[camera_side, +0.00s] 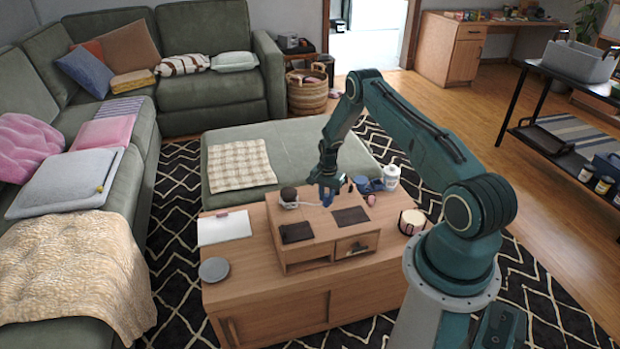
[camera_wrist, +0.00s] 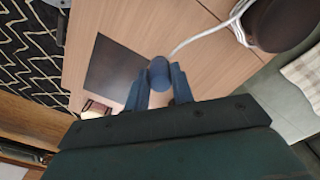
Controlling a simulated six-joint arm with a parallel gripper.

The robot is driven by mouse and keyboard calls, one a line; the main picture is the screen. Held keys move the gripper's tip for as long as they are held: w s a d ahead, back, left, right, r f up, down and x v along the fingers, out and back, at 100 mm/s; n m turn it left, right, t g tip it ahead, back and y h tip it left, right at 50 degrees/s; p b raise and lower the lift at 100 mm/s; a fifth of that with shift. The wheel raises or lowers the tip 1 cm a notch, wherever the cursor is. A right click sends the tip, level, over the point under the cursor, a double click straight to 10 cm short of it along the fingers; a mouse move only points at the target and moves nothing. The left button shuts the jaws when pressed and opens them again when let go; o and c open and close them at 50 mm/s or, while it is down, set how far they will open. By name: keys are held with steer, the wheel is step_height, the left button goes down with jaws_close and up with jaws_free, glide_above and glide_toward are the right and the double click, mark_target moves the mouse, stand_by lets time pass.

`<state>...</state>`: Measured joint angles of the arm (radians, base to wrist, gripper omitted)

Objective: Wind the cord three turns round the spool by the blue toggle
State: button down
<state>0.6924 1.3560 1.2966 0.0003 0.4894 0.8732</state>
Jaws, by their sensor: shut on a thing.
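The spool (camera_side: 289,195) is a dark brown round-topped piece standing on the small wooden chest, with the white cord (camera_wrist: 232,22) around its base. It also shows at the upper right of the wrist view (camera_wrist: 285,24). The cord runs from the spool to the blue toggle (camera_wrist: 159,72). My gripper (camera_side: 328,196) is shut on the toggle above the chest top, right of the spool in the side view; its fingers show on both sides of the toggle in the wrist view. How many turns lie on the spool cannot be told.
The small chest (camera_side: 318,247) carries dark pads (camera_side: 297,232) and stands on a wooden cabinet (camera_side: 262,291). A blue mug (camera_side: 372,185), a white bottle (camera_side: 391,177) and a candle jar (camera_side: 411,222) are at the right. A grey disc (camera_side: 214,269) and papers (camera_side: 224,227) lie at the left.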

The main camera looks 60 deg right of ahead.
steer(key=shift+f, duration=0.25)
steer(key=shift+f, duration=0.35)
steer(key=shift+f, duration=0.35)
steer(key=shift+f, duration=0.35)
steer(key=c, duration=1.1)
jaws_free()
steer(key=shift+r, duration=0.15)
steer(key=shift+r, duration=6.8)
